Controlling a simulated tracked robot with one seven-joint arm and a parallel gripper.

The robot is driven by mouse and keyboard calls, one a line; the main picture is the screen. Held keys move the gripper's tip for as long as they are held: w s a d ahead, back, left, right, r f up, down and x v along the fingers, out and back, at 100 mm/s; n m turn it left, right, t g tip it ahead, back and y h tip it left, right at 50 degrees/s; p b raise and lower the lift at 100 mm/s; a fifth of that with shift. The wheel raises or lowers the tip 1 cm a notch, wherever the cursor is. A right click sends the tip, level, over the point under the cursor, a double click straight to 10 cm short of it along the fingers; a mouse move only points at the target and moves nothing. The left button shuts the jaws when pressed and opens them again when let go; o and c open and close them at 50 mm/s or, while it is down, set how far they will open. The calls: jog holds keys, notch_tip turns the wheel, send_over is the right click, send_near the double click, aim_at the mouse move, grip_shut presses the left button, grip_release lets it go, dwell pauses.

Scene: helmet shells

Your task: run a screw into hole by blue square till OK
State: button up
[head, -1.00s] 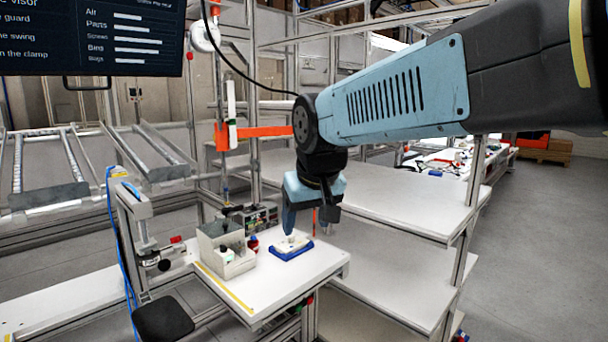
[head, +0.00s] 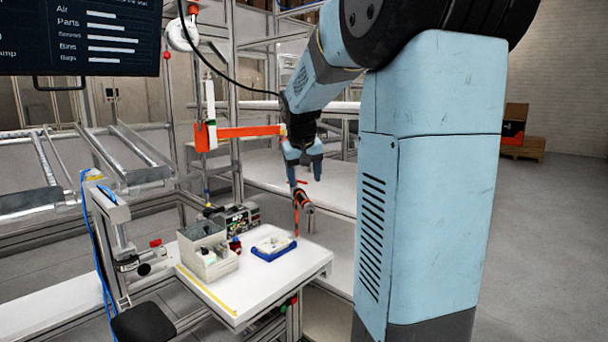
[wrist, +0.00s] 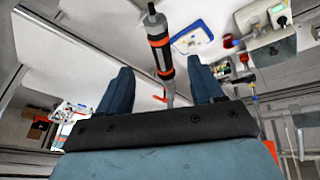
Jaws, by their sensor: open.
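My gripper (head: 305,178) is open, its two blue fingers pointing down above the white workbench. A black power screwdriver (head: 303,198) with an orange band hangs upright just below it. In the wrist view the screwdriver (wrist: 158,45) shows between the spread fingers, past their tips, with a red lever at its near end. The fingers are not closed on it. A blue-edged fixture (head: 262,254) with a white part on it lies on the bench below; it also shows in the wrist view (wrist: 187,43). The blue square, hole and any screw are too small to make out.
A grey bin (head: 212,262) with small items stands left of the fixture, with a red-and-blue item (head: 235,243) beside it. A clamp stand (head: 118,245) is at the bench's left. An orange arm (head: 240,131) reaches in behind my gripper. The bench's front is clear.

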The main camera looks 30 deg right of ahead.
aim_at(306, 208)
jog(key=x, duration=1.3)
jog(key=shift+f, duration=0.1)
grip_shut()
dwell(0.9)
